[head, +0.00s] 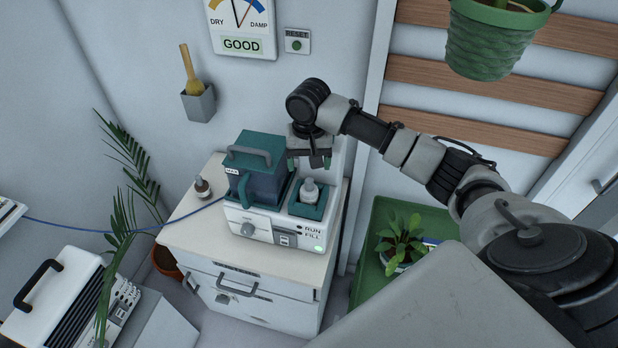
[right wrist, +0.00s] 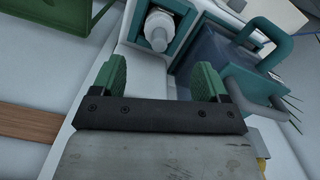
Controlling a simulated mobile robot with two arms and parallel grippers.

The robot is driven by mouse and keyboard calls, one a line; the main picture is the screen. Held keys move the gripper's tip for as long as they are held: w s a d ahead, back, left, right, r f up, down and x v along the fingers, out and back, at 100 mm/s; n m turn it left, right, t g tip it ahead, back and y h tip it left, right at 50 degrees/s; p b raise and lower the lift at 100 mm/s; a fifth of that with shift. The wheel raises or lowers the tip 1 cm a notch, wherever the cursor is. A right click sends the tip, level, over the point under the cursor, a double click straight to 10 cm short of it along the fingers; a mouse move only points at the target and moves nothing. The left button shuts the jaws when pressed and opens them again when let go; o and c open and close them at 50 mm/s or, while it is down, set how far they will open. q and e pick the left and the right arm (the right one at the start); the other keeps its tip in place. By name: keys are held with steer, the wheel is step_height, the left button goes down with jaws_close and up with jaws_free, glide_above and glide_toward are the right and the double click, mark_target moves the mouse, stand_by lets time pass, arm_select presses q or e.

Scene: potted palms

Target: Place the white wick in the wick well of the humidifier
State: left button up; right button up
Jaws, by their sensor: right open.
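The humidifier (head: 262,223) is a white unit with a teal-lidded tank (head: 256,165), standing on a cabinet. The white wick (head: 310,190) stands in the square teal wick well (head: 306,211) at the humidifier's right. In the right wrist view the wick (right wrist: 158,32) also sits inside the teal-rimmed well, its lower end hidden. My right gripper (head: 310,162) is open and empty, just above and behind the wick. In the right wrist view its green fingers (right wrist: 161,75) are spread wide, apart from the wick. My left gripper is not in view.
A small dropper bottle (head: 202,188) stands on the white cabinet (head: 190,235) left of the humidifier. A blue cord (head: 130,231) runs to the humidifier from the left. A potted plant (head: 402,240) sits on a green surface at the right. A green pot (head: 485,45) hangs above.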

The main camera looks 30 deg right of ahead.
steer(key=shift+r, duration=1.2)
stand_by(1.1)
